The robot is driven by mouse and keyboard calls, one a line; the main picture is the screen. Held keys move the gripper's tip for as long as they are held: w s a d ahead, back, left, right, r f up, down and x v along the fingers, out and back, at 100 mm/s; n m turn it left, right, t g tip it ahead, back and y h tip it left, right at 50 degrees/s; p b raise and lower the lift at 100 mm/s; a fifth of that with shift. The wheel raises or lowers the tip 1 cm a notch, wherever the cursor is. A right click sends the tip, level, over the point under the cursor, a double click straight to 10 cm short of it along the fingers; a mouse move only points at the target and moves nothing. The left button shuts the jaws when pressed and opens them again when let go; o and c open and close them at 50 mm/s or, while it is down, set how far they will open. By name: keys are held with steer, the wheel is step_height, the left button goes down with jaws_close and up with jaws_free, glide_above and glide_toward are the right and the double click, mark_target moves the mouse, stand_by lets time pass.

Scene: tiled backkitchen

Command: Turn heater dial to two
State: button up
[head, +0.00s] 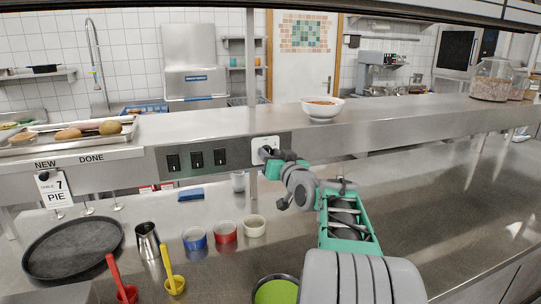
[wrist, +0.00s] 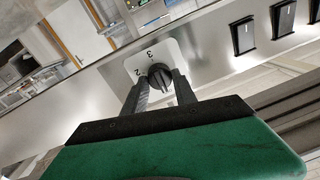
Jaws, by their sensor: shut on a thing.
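The heater dial is a round dark knob (wrist: 159,75) on a white plate (wrist: 147,60), set in the steel front of the shelf. The digits 3 and 2 show on the plate in the wrist view. The rest of the scale is hidden by the knob and fingers, and I cannot tell which number the dial is set at. My gripper (wrist: 161,83) is shut on the knob, one dark finger at each side. In the head view my gripper (head: 273,156) reaches the white plate (head: 265,143) and covers most of the knob.
Several black switches (head: 196,160) sit left of the dial. A white bowl (head: 322,108) stands on the shelf above, right of the dial. The counter to the right is clear.

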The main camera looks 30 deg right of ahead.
jaws_close()
steer(key=shift+f+m+b, duration=0.1)
steer(key=shift+m+b, duration=0.2)
steer(key=m+h+b, duration=0.1)
steer(key=m, duration=1.1)
steer(key=m+b, duration=0.1)
steer(key=m, duration=1.1)
steer(key=shift+f+h, duration=0.2)
steer(key=shift+h, duration=0.2)
steer(key=o, duration=0.9)
jaws_free()
